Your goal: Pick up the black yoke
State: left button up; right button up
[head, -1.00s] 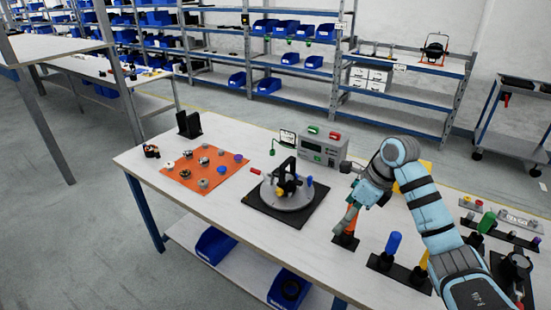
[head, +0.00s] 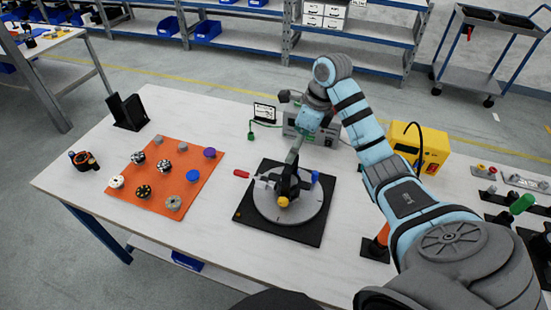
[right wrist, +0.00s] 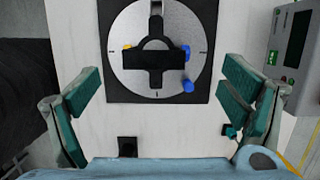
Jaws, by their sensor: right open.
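A black upright piece that looks like the yoke (head: 287,182) stands on a round grey disc (head: 310,209) on a black square board (head: 245,220). In the right wrist view the yoke (right wrist: 155,66) looks like a dark cross near the disc's centre. A yellow knob (head: 283,202) and a blue knob (head: 315,176) sit beside it. My right gripper (head: 293,157) is above the yoke and hides part of it. In the wrist view its fingers (right wrist: 160,85) are wide apart with nothing between them touching. My left gripper is out of view.
An orange mat (head: 143,196) with several small round parts lies left. A black bracket-like stand (head: 127,110) is at the back left. A grey instrument box (head: 322,131) stands behind the disc, a yellow device (head: 428,148) to the right. Bare table surrounds the board's front.

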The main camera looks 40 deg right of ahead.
aim_at(294, 165)
jog(key=f+b, duration=0.1)
jog(key=f, duration=0.1)
jog(key=f+b, duration=0.1)
jog(key=b, duration=0.1)
jog(key=f+b, duration=0.1)
jog(key=f, duration=0.1)
jog(key=shift+s+a+f, duration=0.3)
jog(key=shift+s+a, duration=0.05)
jog(key=shift+s+a+f+b, duration=0.15)
jog(key=shift+s+f+b, duration=0.4)
jog(key=shift+s+b, duration=0.25)
jog(key=w+f, duration=0.2)
jog(key=shift+a+f, duration=0.2)
jog(key=shift+f, duration=0.15)
jog(key=w+f, duration=0.1)
jog(key=f, duration=0.2)
jog(key=shift+w+a, duration=0.2)
jog(key=shift+w, duration=0.2)
jog(key=shift+f, duration=0.1)
jog(key=shift+s+r, duration=0.25)
jog(key=shift+s, duration=0.1)
jog(key=shift+c, duration=0.6)
jog(key=c, duration=0.4)
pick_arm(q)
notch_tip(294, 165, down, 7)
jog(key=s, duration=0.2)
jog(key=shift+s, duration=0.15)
pick_arm(e)
jog(key=c, duration=0.6)
